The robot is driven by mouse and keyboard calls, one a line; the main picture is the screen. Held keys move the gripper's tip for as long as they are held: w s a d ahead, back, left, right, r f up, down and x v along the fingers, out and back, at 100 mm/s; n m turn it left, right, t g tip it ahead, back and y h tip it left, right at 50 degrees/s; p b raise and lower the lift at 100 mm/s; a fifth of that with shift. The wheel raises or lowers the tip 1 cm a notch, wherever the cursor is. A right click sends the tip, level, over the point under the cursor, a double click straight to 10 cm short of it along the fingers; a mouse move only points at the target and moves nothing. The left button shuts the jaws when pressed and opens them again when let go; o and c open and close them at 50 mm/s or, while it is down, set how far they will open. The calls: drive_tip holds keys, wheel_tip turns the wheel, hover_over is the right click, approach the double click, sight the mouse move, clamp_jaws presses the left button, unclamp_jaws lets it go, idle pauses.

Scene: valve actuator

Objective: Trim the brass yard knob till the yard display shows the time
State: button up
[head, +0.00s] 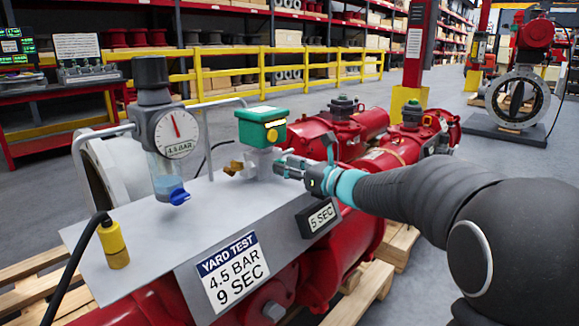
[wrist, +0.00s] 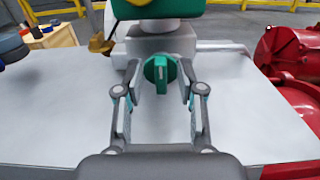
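The yard display (head: 321,215), a small dark box on the plate's front edge, reads 5 SEC. The sign (head: 233,273) reads YARD TEST, 4.5 BAR, 9 SEC. A brass-coloured fitting (head: 236,168) sits at the left of the grey valve block; it also shows in the wrist view (wrist: 101,43). A green knob with a pale mark (wrist: 160,74) faces me on the block's front. My gripper (wrist: 161,82) is open, its fingers either side of this green knob with gaps showing. In the head view my gripper (head: 281,165) hides that knob.
A gauge (head: 177,133) labelled 4.5 BAR stands on the left above a clear bowl. A green-and-yellow box (head: 262,126) tops the valve block. Red actuator cylinders (head: 345,122) lie behind and below. The grey plate (head: 150,225) is mostly bare in front.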

clamp_jaws()
drive_tip(key=shift+m, duration=0.3)
drive_tip(key=m+b, duration=0.1)
drive_tip(key=m, duration=0.2)
drive_tip(key=shift+w+d+f+m+b, duration=0.1)
drive_tip(key=shift+w+m+b, duration=0.05)
drive_tip(key=shift+m+b, duration=0.2)
drive_tip(key=m, duration=0.4)
drive_tip(key=shift+w+d+m, duration=0.1)
drive_tip(key=shift+w+m, duration=0.05)
drive_tip(key=shift+m, duration=0.1)
drive_tip(key=m+p, duration=0.1)
drive_tip(key=m, duration=0.3)
drive_tip(key=shift+f, duration=0.15)
drive_tip(key=shift+w+d+f+m+p, duration=0.15)
drive_tip(key=shift+m+p, duration=0.45)
drive_tip(key=shift+m, duration=0.65)
drive_tip(key=shift+s+a+f+m+p, duration=0.15)
drive_tip(key=shift+m+p, duration=0.4)
drive_tip(key=shift+m, duration=0.7)
drive_tip(key=shift+w+d, duration=0.1)
